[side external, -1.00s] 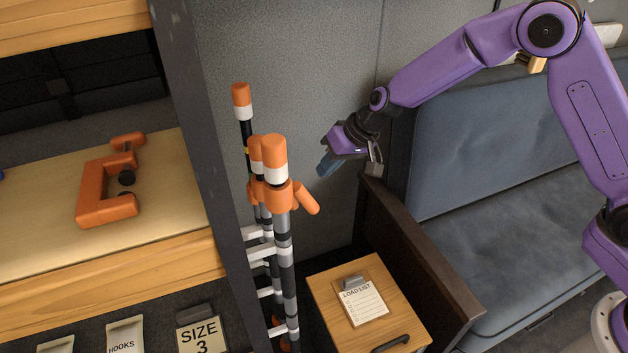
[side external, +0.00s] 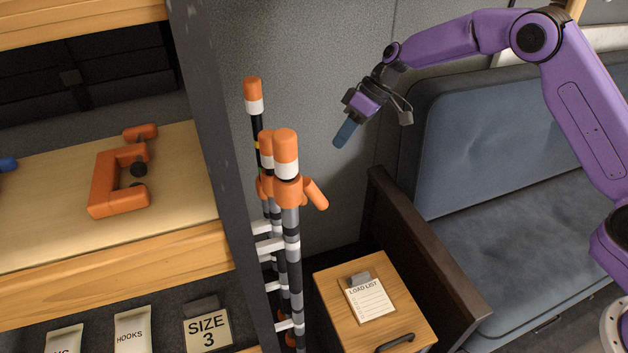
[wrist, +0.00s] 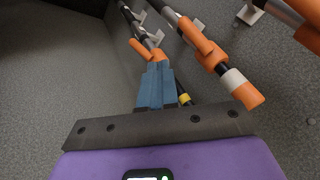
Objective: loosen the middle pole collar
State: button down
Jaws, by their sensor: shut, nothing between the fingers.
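Three upright poles with orange tips stand in a row beside the dark post. In the side view the middle pole (side external: 267,146) is mostly hidden behind the front pole (side external: 286,150), and its orange collar (side external: 267,187) shows only in part. The front collar (side external: 288,191) has an orange lever sticking out right. In the wrist view the middle collar (wrist: 208,54) is clear, right of my fingers, with the rear pole's collar (wrist: 156,53) just beyond the fingertips. My gripper (side external: 343,134) is shut and empty, blue fingers pointing down-left, in the air right of the poles and apart from them.
A wooden cabinet with a clipboard (side external: 370,298) stands below my gripper, beside a dark panel and a blue bench (side external: 500,200). An orange clamp (side external: 108,187) lies on the left shelf. The grey wall is close behind.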

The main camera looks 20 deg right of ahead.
jog(key=s+a+f, duration=0.2)
jog(key=a+f, duration=0.6)
jog(key=f, duration=0.1)
jog(key=shift+s+f+n, duration=0.15)
jog(key=shift+f+n, duration=0.05)
jog(key=shift+n, duration=0.1)
jog(key=shift+s+a, duration=0.1)
dwell(0.4)
jog(key=shift+s, duration=0.2)
